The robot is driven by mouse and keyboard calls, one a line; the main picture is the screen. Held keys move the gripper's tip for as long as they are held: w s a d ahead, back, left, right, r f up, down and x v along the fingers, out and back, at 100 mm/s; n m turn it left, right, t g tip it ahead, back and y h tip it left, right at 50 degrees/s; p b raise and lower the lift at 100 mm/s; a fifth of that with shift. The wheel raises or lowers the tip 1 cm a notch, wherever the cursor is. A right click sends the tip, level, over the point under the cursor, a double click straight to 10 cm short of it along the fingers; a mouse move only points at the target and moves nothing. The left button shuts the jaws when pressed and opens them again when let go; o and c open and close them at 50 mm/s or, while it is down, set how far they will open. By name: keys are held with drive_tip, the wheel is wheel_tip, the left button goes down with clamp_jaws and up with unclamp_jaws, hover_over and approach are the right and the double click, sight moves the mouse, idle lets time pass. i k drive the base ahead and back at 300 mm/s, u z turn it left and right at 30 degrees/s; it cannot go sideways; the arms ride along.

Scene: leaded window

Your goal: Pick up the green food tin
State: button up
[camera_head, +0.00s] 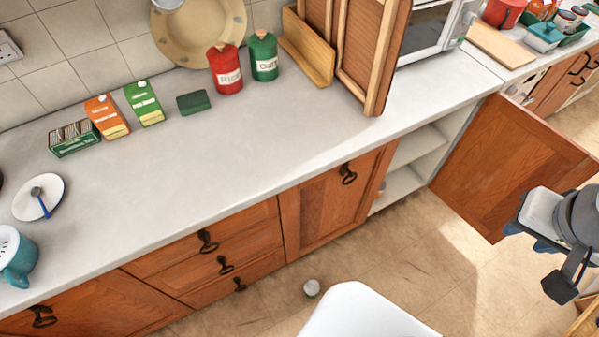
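A green tin (264,57) with a wooden-looking knob and a white label reading roughly "Oats" stands upright at the back of the counter. It is just right of a similar red tin (226,70) with a "Rice" label. My gripper (516,229) is at the far right edge, over the floor in front of the open cupboard door and far from the green tin. Its fingers are small and partly hidden by my arm, so I cannot tell whether they are open.
Leaning wooden boards (307,48) and an open wooden shutter-like door (372,50) stand right of the tins. A plate (190,50) leans behind. Cartons (106,117), a tea box (74,139) and a small green block (193,102) are left. An open cupboard door (510,165) juts out.

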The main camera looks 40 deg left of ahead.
sight(312, 286)
drive_tip(key=u, duration=0.4)
drive_tip(key=k, duration=1.4)
drive_tip(key=u, duration=0.8)
drive_tip(key=k, duration=0.95)
drive_tip(key=z, duration=0.2)
drive_tip(key=i, duration=0.9)
drive_tip(key=u, duration=0.15)
